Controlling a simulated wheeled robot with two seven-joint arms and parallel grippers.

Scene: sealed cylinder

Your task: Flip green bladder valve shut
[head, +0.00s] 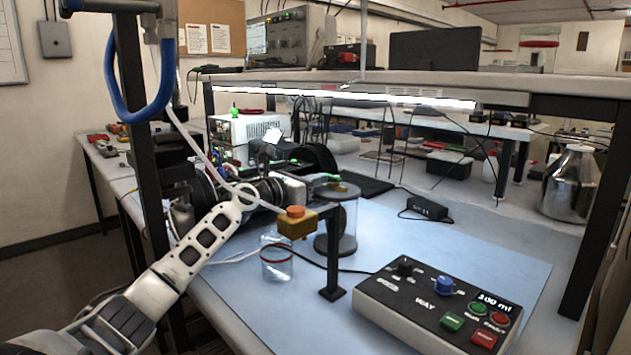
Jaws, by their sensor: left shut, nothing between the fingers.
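A clear sealed cylinder (348,240) with a dark lid stands on the blue mat, right of centre. A small green lever (330,189), which looks like the bladder valve's handle, shows at the top of the cylinder; its exact angle is too small to tell. My left gripper (312,181) reaches in from the left at the lid, right beside the green part. It is shut with nothing held. Whether it touches the lever cannot be told. A brass block with an orange knob (295,212) sits in front of the cylinder. My right gripper is not in view.
A clear jar with a red band (277,263) stands below the brass block. A control box (438,305) with knobs, buttons and a display is at the front right. A black adapter (427,208) and cables lie behind. The blue mat (500,255) is bare at the right.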

